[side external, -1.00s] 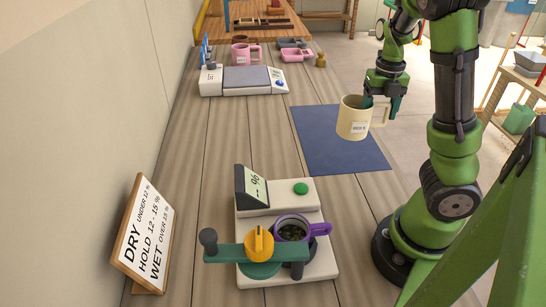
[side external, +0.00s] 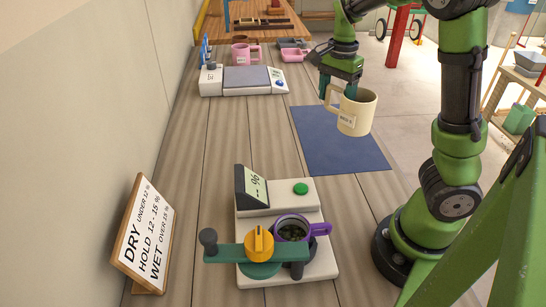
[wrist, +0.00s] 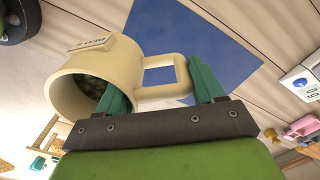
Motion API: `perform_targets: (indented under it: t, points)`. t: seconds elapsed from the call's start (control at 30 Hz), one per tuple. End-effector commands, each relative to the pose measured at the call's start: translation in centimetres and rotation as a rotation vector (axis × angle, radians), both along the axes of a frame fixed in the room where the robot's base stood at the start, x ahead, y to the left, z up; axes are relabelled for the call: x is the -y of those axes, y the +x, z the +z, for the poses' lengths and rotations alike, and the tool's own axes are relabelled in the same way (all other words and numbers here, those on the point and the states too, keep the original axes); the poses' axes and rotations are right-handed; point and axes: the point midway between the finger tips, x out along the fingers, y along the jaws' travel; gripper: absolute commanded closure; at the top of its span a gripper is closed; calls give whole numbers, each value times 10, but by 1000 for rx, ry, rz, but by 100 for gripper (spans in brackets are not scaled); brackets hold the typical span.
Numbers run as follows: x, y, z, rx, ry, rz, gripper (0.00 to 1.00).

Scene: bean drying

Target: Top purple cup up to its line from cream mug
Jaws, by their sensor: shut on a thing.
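The cream mug (side external: 357,112) hangs in the air above the blue mat. My gripper (side external: 338,88) is shut on its handle, which points left in the side view. In the wrist view, my gripper (wrist: 162,85) has its teal fingers on either side of the handle, and dark green beans show inside the mug (wrist: 118,60). The mug looks close to upright, with perhaps a slight lean. The purple cup (side external: 321,229) sits on the white meter (side external: 312,266), partly behind the teal arm of the meter. It holds dark beans; its fill line cannot be made out.
The meter has a yellow knob (side external: 258,243), a green button (side external: 300,188) and a display reading "-- %". A DRY/HOLD/WET sign (side external: 145,235) stands at left. The blue mat (side external: 340,155) is bare. A scale (side external: 245,80) and pink cups are farther back. Planks between mat and meter are clear.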

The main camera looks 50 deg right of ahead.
Motion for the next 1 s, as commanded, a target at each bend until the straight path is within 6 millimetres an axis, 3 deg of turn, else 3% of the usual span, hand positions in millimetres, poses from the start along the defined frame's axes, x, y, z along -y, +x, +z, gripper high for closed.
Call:
perform_targets:
  t: [0.3,0.53,0.7,1.0]
  points:
    - [-62,52,25,2,-3,915,81]
    - [-120,83,45,3,-5,1478,81]
    - [-170,99,59,3,-3,1690,81]
    - [-203,101,34,2,0,1997,81]
